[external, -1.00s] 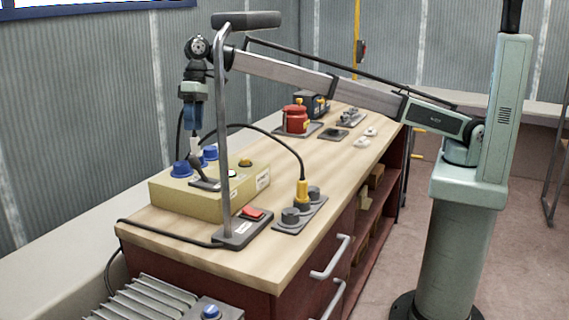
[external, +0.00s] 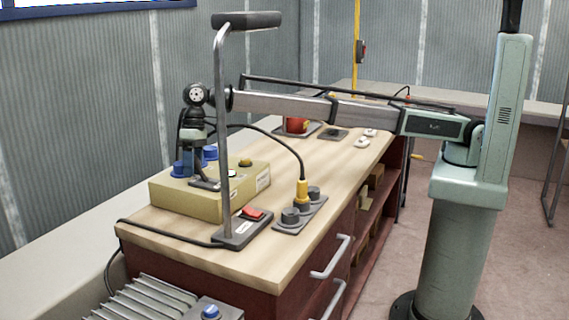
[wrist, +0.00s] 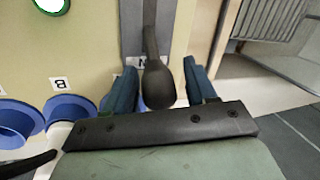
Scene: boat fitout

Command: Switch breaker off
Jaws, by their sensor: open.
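A tan control box (external: 182,202) sits on the near end of the wooden bench. A lever switch with a dark base plate (external: 205,186) stands on top of it; I take it for the breaker. My gripper (external: 195,165) points down right over the lever. In the wrist view the black rounded lever handle (wrist: 158,85) lies between the two blue fingers of my gripper (wrist: 160,88), which is open. A gap shows on both sides of the handle. A label behind the handle is partly hidden.
Blue knobs (wrist: 68,108) sit close to the left of my gripper in the wrist view. A lamp post (external: 222,140) stands in front of the box, with a red switch (external: 252,213) on its base. A yellow plug (external: 302,190) with a black cable stands to the right.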

